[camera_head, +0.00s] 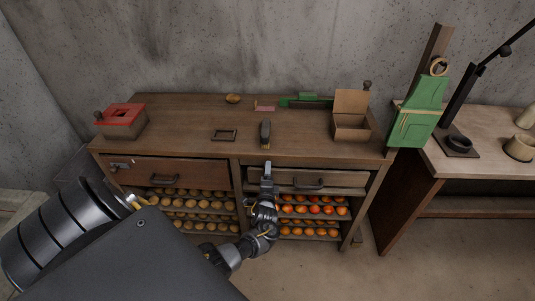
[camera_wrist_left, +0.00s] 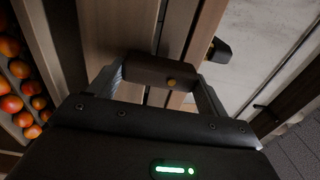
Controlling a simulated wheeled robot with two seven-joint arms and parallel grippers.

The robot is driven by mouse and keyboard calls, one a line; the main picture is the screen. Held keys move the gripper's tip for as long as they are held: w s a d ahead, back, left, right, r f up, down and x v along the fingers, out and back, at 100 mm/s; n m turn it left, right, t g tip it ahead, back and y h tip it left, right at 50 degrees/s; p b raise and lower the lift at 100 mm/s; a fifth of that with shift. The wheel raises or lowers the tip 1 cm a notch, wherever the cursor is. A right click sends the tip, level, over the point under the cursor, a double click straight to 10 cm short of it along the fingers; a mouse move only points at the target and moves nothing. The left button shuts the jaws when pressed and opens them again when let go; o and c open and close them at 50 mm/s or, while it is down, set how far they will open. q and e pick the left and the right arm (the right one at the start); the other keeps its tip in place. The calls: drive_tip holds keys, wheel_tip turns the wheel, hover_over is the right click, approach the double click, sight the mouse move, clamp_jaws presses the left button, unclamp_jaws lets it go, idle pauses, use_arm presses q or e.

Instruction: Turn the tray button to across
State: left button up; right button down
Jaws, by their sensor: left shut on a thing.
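The button's length runs from finger to finger. In the head view my left gripper (camera_head: 267,172) is at the front of the wooden bench, just left of the right drawer (camera_head: 339,181). The button cannot be made out there, hidden by the gripper or too small. My right gripper is not in view.
The right drawer has a dark handle (camera_head: 309,185); the left drawer (camera_head: 205,173) has another. Shelves below hold yellowish and orange-red fruit. On the bench top (camera_head: 190,120) stand a red-topped box (camera_head: 122,118), an open wooden box (camera_head: 351,121) and a dark upright object (camera_head: 265,130).

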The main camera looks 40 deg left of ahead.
use_arm(q)
drive_tip(key=o, duration=1)
drive_tip(key=v, duration=1.1)
